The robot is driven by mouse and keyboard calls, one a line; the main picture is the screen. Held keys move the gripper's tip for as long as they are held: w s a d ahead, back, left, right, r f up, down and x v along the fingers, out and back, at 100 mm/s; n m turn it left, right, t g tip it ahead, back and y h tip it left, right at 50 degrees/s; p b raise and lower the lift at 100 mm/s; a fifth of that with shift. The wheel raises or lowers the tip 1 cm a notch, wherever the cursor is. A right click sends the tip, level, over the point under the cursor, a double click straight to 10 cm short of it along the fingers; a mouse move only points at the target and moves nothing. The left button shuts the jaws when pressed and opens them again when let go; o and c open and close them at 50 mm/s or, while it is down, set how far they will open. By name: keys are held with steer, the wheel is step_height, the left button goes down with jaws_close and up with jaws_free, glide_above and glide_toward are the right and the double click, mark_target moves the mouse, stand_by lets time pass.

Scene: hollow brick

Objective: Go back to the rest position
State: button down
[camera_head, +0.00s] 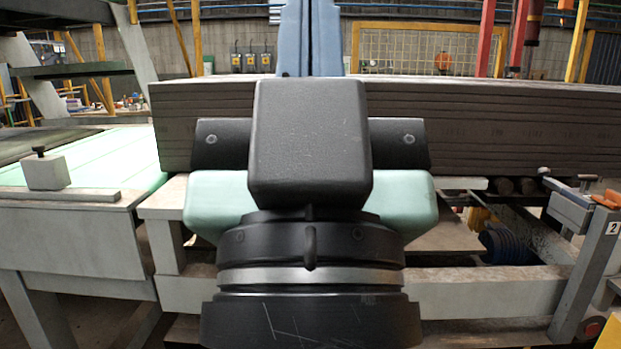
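My arm (310,265) fills the lower middle of the head view. It shows as a black cylinder with a silver ring, pale green side covers and a black block on top. I can make out no gripper fingers, so my gripper and anything it might hold are not shown. I see no hollow brick that I can tell for sure. My arm hides the middle of the scene behind it.
A long stack of dark grey-brown layers (520,130) lies on a metal frame (490,293) behind my arm. At left, a grey bench (70,245) has a pale green surface (125,152) and a small grey block (46,172). A grey post (590,262) stands at right.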

step_height(320, 180, up, 16)
steer(key=p, duration=1.3)
steer(key=shift+p, duration=0.4)
steer(key=shift+r, duration=0.1)
